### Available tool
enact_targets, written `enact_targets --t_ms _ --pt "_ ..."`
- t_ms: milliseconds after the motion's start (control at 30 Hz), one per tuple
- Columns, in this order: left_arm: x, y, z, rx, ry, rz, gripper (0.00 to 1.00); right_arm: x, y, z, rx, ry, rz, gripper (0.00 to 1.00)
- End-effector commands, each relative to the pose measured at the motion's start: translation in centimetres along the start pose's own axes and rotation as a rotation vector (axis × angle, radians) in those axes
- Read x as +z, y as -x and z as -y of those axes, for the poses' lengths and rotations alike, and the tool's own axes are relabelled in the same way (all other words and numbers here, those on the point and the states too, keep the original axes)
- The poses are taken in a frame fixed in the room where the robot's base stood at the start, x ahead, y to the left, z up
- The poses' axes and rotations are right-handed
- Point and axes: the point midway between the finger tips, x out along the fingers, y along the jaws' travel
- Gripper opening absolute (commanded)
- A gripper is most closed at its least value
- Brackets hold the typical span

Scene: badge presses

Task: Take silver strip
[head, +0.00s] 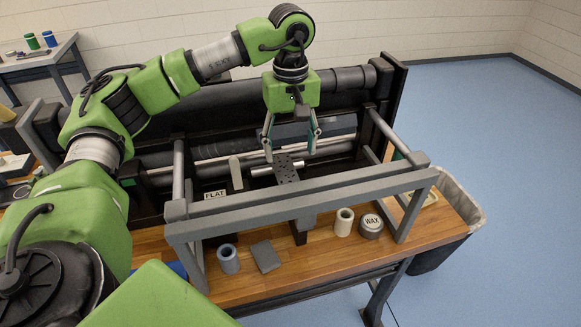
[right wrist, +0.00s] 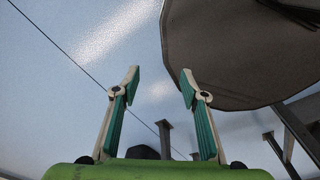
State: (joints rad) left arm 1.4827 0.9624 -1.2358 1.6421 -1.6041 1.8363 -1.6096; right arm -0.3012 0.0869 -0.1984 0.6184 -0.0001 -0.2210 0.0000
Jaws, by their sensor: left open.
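A shiny silver piece (head: 262,171), which looks like the silver strip, lies behind the dark perforated plate (head: 286,175) in the press in the head view. My left gripper (head: 290,156) points down over it, with its fingers spread on either side. The left fingers are open, and I cannot tell whether they touch anything. My right gripper (right wrist: 160,76) shows in the right wrist view, open and empty, away from the press.
The press's grey front frame (head: 300,205) stands on a wooden bench (head: 300,283). On the bench are a grey-blue cup (head: 228,260), a dark block (head: 266,257), a cream cup (head: 343,222) and a WAX tin (head: 371,226). A bin (head: 460,205) stands at right.

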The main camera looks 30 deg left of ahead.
Motion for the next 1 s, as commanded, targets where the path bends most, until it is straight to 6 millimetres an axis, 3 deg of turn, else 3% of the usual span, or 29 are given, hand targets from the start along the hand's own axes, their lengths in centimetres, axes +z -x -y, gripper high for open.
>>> enact_targets --t_ms 133,500,933,967,1000 --pt "0.1 -2.9 0.2 -0.005 0.000 0.003 0.58 -1.2 1.1 0.1 -0.001 -0.001 -0.016 0.40" --pt "0.1 -8.6 0.1 -0.002 0.000 0.002 0.58 -1.0 2.6 1.1 -0.013 -0.004 -0.011 0.40" --pt "0.0 -9.7 0.0 0.000 0.000 0.000 0.58 -0.4 2.7 0.6 -0.008 -0.001 -0.002 0.40" --pt "0.0 -9.7 0.0 0.000 0.000 0.000 0.56 -0.4 2.7 0.6 -0.007 0.000 -0.002 0.40" --pt "0.0 -9.7 0.0 0.000 0.000 0.000 0.45 -0.4 2.7 0.5 -0.007 0.000 -0.002 0.40"
